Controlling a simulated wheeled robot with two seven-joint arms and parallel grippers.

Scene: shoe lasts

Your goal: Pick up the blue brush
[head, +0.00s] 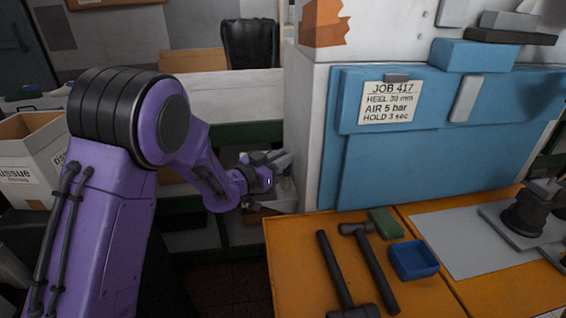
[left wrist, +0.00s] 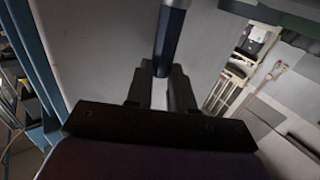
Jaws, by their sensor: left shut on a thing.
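My left gripper (head: 277,162) is at the end of the purple arm, left of the white and blue machine and beyond the orange bench. In the left wrist view its two dark fingers (left wrist: 162,78) are shut on a dark blue rod, which looks like the handle of the blue brush (left wrist: 171,38). The rod runs from between the fingertips up out of the picture, so its far end is hidden. In the head view the brush cannot be made out clearly at the gripper. My right gripper is not in view.
The white machine wall (head: 305,130) with blue panels stands close to the right of my left gripper. The orange bench (head: 290,260) holds two hammers (head: 372,262), a green block (head: 385,223) and a blue tray (head: 413,273). A cardboard box (head: 40,165) is at the left.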

